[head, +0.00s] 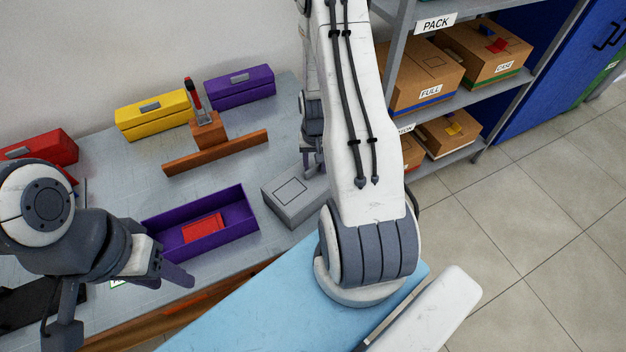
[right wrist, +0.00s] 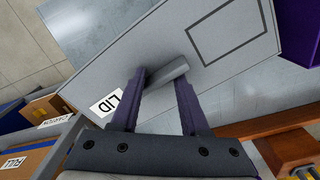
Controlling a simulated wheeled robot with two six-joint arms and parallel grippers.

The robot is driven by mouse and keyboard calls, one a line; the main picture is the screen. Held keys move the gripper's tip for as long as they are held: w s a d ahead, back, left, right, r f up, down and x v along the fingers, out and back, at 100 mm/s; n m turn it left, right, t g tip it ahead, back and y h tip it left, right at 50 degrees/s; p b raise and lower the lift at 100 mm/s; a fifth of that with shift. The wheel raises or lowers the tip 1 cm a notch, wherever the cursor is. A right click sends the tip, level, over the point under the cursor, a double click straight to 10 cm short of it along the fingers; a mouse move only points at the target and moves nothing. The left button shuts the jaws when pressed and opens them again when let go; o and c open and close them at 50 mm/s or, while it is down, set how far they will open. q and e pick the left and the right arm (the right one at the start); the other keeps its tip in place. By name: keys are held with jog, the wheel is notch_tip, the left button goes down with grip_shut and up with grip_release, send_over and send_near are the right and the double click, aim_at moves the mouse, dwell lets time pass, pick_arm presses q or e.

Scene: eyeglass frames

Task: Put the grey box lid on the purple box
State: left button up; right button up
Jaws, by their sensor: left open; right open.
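The open purple box (head: 249,222) stands on the table in the head view, with a red block (head: 203,228) inside. The grey box lid (head: 291,206) lies to its right, near the table's edge, apart from the box. In the right wrist view the lid (right wrist: 112,68) fills much of the picture, with a "LID" label and a short grey handle (right wrist: 168,71). My right gripper (right wrist: 158,84) is open, its fingers on either side of the handle; whether they touch it I cannot tell. My right arm hides part of the lid in the head view. My left gripper (head: 122,308) is open and empty, left of the purple box.
Closed yellow (head: 152,118), purple (head: 240,90) and red (head: 42,148) boxes stand along the wall. A brown wooden stand (head: 208,130) with a red-handled tool is behind the open box. Shelves with cardboard boxes (head: 421,80) stand at the right.

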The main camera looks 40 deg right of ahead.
grip_shut()
jog(key=shift+r+p, duration=1.65)
jog(key=shift+r, duration=0.4)
